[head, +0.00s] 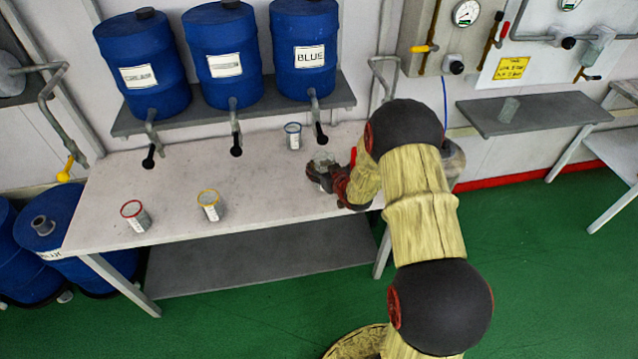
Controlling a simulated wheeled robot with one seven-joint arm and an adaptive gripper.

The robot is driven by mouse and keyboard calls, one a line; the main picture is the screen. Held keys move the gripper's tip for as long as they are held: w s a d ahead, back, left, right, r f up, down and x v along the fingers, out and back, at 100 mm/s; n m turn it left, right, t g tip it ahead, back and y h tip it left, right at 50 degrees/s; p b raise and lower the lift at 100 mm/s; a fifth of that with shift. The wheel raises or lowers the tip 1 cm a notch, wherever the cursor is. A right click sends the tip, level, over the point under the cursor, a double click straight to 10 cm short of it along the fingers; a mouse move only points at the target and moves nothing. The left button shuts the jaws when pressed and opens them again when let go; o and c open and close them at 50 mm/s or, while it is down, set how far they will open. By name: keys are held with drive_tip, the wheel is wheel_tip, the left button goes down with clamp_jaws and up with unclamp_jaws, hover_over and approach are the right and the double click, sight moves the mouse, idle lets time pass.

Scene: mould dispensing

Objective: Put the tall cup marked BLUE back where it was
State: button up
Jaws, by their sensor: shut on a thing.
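A small cup with a blue rim (293,136) stands upright on the white table (170,180), towards the back, a little left of the tap under the barrel marked BLUE. Any writing on the cup is too small to read. My gripper (321,174) is low over the right part of the table, in front of and to the right of that cup, apart from it. It is shut on a pale grey thing (323,158), mostly hidden by the fingers. I cannot tell whether this thing is a cup or whether it touches the table.
A red-rimmed cup (136,214) and a yellow-rimmed cup (209,206) stand at the front left. Three blue barrels (304,35) with taps sit on a shelf above. A grey cup-like thing (508,109) stands on the right shelf (550,112). The table's middle is clear.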

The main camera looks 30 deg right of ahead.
drive_tip(key=shift+f+b, duration=0.7)
drive_tip(key=shift+f, duration=2.25)
drive_tip(key=shift+f, duration=0.2)
drive_tip(key=o, duration=1.7)
